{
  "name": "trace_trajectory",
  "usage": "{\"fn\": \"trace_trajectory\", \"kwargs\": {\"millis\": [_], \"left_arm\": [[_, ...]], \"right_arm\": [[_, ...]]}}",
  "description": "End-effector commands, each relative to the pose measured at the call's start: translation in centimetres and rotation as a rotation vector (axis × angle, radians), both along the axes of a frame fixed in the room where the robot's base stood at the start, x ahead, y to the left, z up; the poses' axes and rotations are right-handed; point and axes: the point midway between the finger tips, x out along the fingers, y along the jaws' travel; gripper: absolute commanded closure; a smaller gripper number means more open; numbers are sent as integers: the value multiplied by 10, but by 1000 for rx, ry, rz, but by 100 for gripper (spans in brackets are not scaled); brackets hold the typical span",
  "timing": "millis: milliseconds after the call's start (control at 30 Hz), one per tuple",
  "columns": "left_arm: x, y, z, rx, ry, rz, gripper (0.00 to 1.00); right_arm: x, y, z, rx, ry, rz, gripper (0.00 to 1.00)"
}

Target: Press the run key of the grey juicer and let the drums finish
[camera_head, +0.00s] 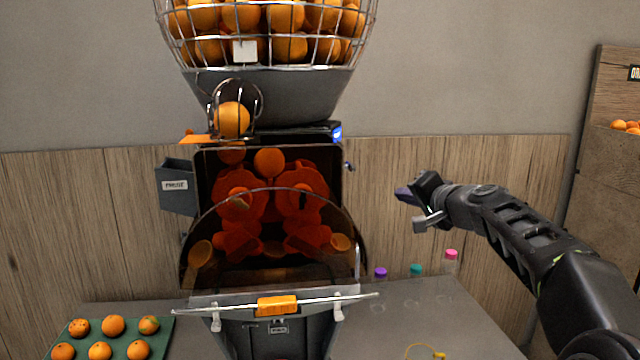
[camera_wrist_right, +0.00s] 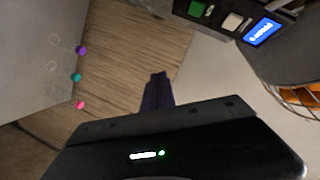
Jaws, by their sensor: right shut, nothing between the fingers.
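The grey juicer (camera_head: 275,98) stands at the centre of the head view, with its orange drums (camera_head: 240,195) behind a dark see-through front cover (camera_head: 325,265). A green key (camera_wrist_right: 197,8), a white key (camera_wrist_right: 232,22) and a lit blue display (camera_wrist_right: 262,32) show at the top right of the right wrist view. Which key is the run key I cannot read. The display's edge glows blue in the head view (camera_head: 336,132). My right gripper (camera_head: 402,194) is shut and empty, right of the juicer and apart from it. Its fingertips show in the wrist view (camera_wrist_right: 158,77). My left gripper is not in view.
A wire basket of oranges (camera_head: 270,30) tops the juicer. A green tray (camera_head: 63,343) with several oranges lies at left. Bottles with purple (camera_head: 380,272), teal (camera_head: 416,269) and pink caps (camera_head: 451,253) stand on the counter (camera_head: 465,315) at right. The air around my right gripper is clear.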

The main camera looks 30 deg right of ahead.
Motion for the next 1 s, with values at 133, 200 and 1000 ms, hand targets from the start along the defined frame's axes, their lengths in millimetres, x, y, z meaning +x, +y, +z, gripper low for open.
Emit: {"fn": "trace_trajectory", "kwargs": {"millis": [133,200,1000], "left_arm": [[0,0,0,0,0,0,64],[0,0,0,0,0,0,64],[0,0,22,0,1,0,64]], "right_arm": [[1,14,7,18,-13,62,100],[2,18,6,14,-8,77,100],[30,42,8,10,-4,81,100]]}}
